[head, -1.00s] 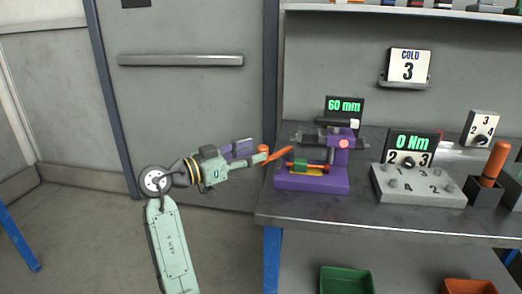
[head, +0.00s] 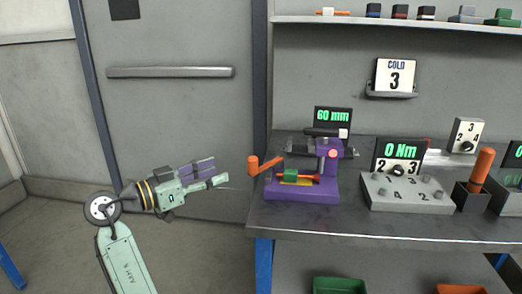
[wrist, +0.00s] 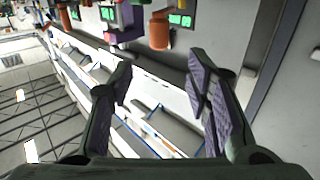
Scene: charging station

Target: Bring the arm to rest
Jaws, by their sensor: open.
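My gripper (head: 218,173) is open and empty in the head view, left of the bench and in front of the grey door. Its two fingers stand apart in the wrist view (wrist: 160,95), with nothing between them. My arm reaches up from the lower left and points right, toward the bench. A purple vise-like fixture (head: 300,196) with an orange crank handle (head: 265,164) stands at the bench's left end. There is a clear gap between my fingertips and the handle. The handle also shows in the wrist view (wrist: 159,32), beyond the fingers.
The metal bench (head: 360,222) has its left edge just right of my gripper. A grey bolt block (head: 407,193) and an orange-handled tool (head: 481,170) stand on it. A shelf (head: 390,20) runs above. A green bin (head: 340,286) sits below. Floor to the left is free.

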